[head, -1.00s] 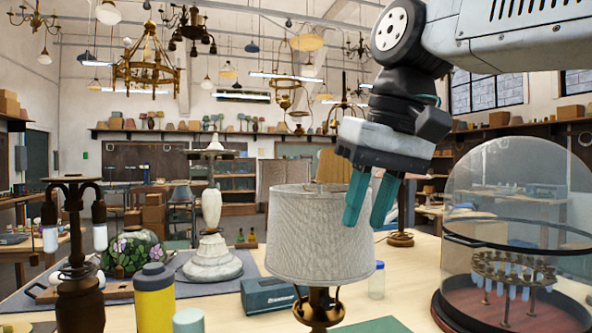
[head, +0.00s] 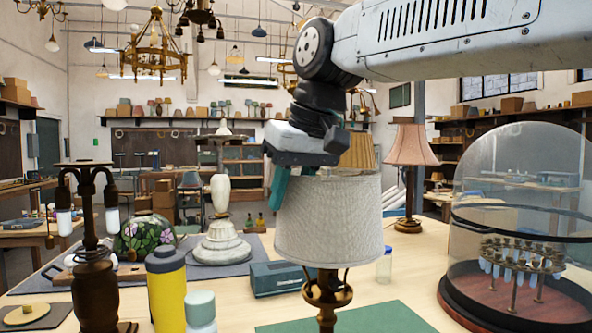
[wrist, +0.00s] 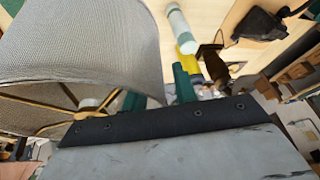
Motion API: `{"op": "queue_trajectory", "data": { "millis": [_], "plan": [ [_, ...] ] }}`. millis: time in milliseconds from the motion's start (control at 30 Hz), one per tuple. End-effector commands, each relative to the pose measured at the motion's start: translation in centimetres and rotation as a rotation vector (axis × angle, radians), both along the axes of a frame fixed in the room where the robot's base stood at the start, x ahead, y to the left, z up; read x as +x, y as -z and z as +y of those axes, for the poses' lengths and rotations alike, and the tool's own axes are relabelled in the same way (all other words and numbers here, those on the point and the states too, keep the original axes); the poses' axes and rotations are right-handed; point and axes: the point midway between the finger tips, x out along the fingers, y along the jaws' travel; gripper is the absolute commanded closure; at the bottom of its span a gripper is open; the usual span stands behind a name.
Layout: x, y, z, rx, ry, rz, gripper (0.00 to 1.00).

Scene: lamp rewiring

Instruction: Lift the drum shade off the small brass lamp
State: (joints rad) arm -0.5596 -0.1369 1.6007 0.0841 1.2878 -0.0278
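The pale grey fabric drum shade (head: 335,222) sits upright on the small brass lamp (head: 327,298), whose stem shows below it. My gripper (head: 288,186) is at the left side of the shade's top rim, fingers pointing down. One teal finger is outside the wall at the left; the other is mostly hidden behind the rim. In the wrist view the shade (wrist: 75,45) fills the upper left, with its brass spider arms inside. My gripper (wrist: 157,86) is open there, its fingers apart on either side of the shade's edge. I cannot tell whether either finger touches the fabric.
A glass dome (head: 520,200) stands close at the right. A yellow bottle (head: 167,290), a teal box (head: 277,278), a white lamp base (head: 221,240) and a dark two-bulb lamp (head: 92,245) stand to the left. A pleated pink lamp (head: 410,165) stands behind.

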Motion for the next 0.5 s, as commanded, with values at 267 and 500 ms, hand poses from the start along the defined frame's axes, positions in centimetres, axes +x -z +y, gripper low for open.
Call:
{"op": "queue_trajectory", "data": {
  "millis": [267, 500],
  "plan": [
    [0.35, 1.20, 0.35, 0.000, 0.000, 0.000, 0.72],
    [0.34, 1.16, 0.34, 0.000, 0.000, 0.000, 0.91]
  ]
}}
